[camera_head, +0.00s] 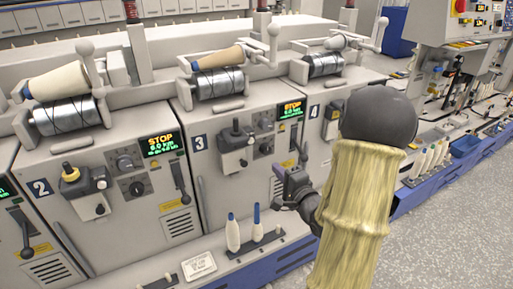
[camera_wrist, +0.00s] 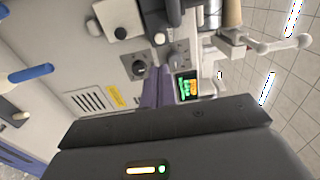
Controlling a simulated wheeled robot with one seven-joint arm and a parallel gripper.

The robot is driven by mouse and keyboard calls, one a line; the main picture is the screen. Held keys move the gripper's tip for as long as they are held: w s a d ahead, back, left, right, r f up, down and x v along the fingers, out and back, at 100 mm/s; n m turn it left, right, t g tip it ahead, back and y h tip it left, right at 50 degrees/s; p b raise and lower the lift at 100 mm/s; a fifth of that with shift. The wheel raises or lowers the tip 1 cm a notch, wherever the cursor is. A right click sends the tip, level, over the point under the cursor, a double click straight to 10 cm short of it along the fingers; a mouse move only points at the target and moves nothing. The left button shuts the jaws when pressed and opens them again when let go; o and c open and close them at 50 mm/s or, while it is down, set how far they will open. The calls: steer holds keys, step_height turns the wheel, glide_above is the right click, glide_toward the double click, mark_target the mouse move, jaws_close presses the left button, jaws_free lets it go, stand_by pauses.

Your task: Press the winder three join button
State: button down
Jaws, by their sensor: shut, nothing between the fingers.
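Winder three (camera_head: 217,165) carries a blue 3 plate (camera_head: 199,142) and a lit STOP display (camera_head: 291,110). Two dark round controls, an upper one (camera_head: 263,125) and a lower one (camera_head: 265,148), sit on its front left of the display. I cannot read which control is the join button. My gripper (camera_head: 279,173) is shut and empty, in front of the panel's lower right part, below the controls. In the wrist view its fingers (camera_wrist: 157,74) point toward a panel with a dark dial (camera_wrist: 139,67) and a lit display (camera_wrist: 187,88); contact cannot be told.
Winder two (camera_head: 95,195) stands left, and a 4 plate (camera_head: 314,111) marks the winder at right. A lever (camera_head: 303,152) hangs right of the controls. Open floor (camera_head: 450,220) lies at right.

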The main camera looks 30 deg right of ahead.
mark_target(253, 142)
steer(key=w, duration=0.4)
steer(key=w+b, duration=0.1)
steer(key=w, duration=0.9)
steer(key=shift+a+b, duration=0.25)
steer(key=shift+b, duration=0.15)
steer(key=shift+w+r+p, duration=0.25)
steer(key=shift+w+p, duration=0.35)
steer(key=shift+w, duration=0.15)
steer(key=shift+a, duration=0.1)
